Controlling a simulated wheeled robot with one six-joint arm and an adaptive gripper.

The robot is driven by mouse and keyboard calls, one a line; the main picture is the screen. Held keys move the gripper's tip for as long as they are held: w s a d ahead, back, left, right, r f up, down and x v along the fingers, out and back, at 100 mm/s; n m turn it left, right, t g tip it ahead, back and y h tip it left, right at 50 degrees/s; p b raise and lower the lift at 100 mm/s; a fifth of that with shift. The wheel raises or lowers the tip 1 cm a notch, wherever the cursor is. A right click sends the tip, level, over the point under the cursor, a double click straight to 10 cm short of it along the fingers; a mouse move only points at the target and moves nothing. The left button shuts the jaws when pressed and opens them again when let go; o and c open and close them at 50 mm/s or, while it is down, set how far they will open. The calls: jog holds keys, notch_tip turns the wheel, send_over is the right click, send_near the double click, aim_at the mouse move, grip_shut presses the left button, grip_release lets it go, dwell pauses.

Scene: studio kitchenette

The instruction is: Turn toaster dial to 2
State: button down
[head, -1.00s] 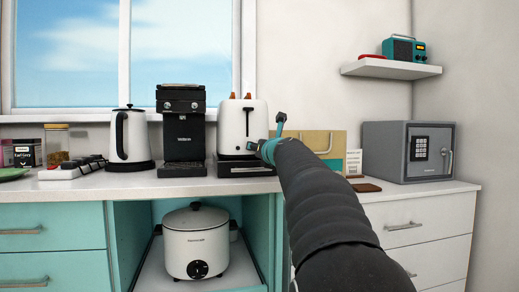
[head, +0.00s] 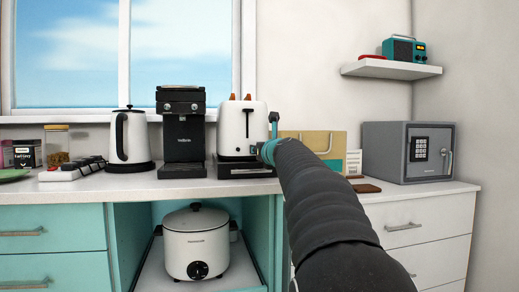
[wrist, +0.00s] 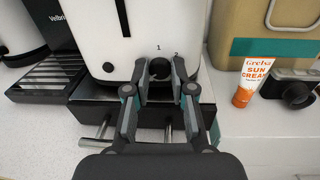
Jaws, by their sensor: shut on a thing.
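The white toaster (head: 243,127) stands on the counter on a black base, with slices of toast sticking out of its top; its front fills the upper middle of the wrist view (wrist: 160,22). The dark round dial (wrist: 159,70) is low on the toaster's front, with a "1" printed above it and a "2" to its upper right. My gripper (wrist: 160,66) is shut on the dial, one finger on each side. The dial's pointer cannot be made out. In the head view my arm hides most of the gripper.
The black coffee machine (head: 183,135) stands close to the toaster's left. An orange and white sun cream tube (wrist: 250,84), a small camera (wrist: 292,90) and a tan bag (wrist: 262,30) are to its right. A grey safe (head: 388,150) stands farther right.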

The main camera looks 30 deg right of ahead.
jog(key=n+p, duration=0.1)
jog(key=n, duration=0.4)
jog(key=shift+r, duration=0.15)
jog(key=shift+n+g+h+p, duration=0.4)
jog(key=shift+n, duration=1.8)
jog(key=c, duration=1)
grip_release()
jog(key=v, duration=1.2)
